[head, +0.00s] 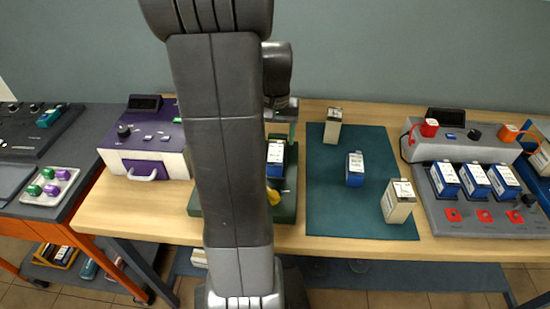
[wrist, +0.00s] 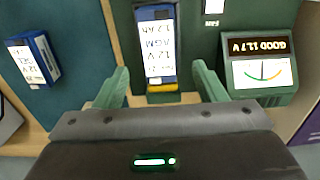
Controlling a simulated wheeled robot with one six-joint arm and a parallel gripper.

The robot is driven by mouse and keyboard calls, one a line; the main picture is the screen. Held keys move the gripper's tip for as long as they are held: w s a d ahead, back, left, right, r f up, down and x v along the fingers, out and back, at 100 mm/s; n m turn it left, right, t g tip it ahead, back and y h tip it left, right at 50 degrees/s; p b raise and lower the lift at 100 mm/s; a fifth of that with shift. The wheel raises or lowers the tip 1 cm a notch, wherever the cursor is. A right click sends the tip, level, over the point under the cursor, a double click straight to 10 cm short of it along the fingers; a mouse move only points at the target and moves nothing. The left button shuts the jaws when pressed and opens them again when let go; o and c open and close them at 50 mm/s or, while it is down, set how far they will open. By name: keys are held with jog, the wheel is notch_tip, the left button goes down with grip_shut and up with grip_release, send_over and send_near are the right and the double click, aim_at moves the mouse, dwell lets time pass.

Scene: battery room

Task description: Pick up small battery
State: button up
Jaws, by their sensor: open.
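A blue battery with a white label stands in the green tester, partly behind my arm in the head view (head: 275,153). In the wrist view this battery (wrist: 156,45) lies just ahead of the gap between my fingers. My gripper (wrist: 158,86) is open and empty, one green finger to each side. Another blue battery (head: 355,170) stands on the teal mat (head: 330,205); it also shows at the left of the wrist view (wrist: 40,58). Two cream batteries, one at the back (head: 333,127) and a larger one in front (head: 398,203), stand on the mat. Which one is the small battery is unclear.
A grey charger (head: 460,213) with three blue batteries stands right. A purple-and-cream device (head: 150,150) stands left. Bare wood lies at the table's front left.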

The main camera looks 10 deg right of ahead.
aim_at(276, 153)
jog(key=f, duration=0.2)
jog(key=s+f, duration=0.1)
jog(key=f, duration=0.2)
jog(key=shift+s+a+f, duration=0.1)
jog(key=shift+f, duration=0.8)
jog(key=shift+r, duration=0.1)
grip_shut()
